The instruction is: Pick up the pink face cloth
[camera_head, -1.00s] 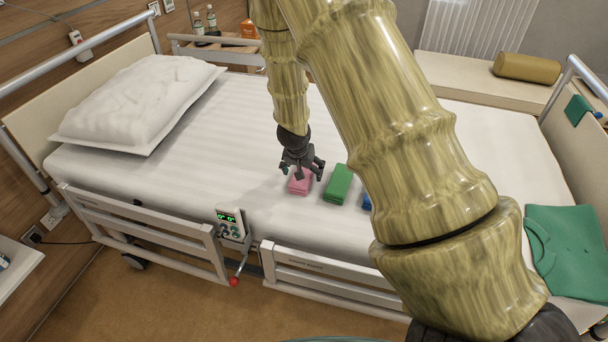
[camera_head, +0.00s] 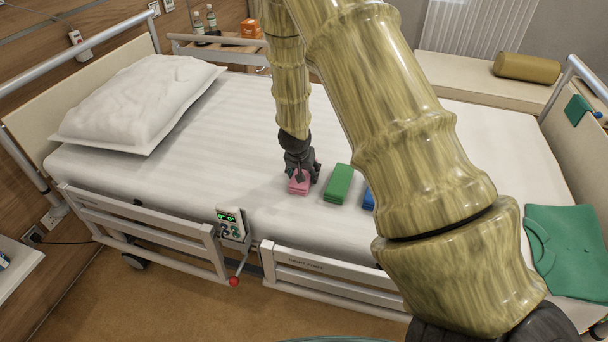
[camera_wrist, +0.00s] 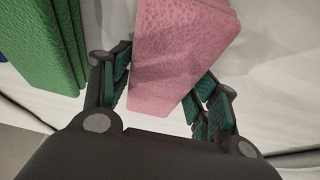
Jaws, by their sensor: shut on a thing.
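The pink face cloth (camera_head: 298,187) is a folded block on the white bed sheet near the front edge. My gripper (camera_head: 302,175) is down over it, with its fingers along the cloth's sides. In the wrist view the pink cloth (camera_wrist: 180,60) lies between the two dark, green-padded fingers of my gripper (camera_wrist: 160,98). The gripper is shut on the cloth. The cloth appears to be still at bed height. Part of it is hidden behind the fingers in the head view.
A green folded cloth (camera_head: 338,183) lies just right of the pink one, and a blue cloth (camera_head: 368,199) is partly hidden behind my arm. A white pillow (camera_head: 141,99) is at the left. A bed rail (camera_head: 145,230) with a control box (camera_head: 230,224) runs along the front.

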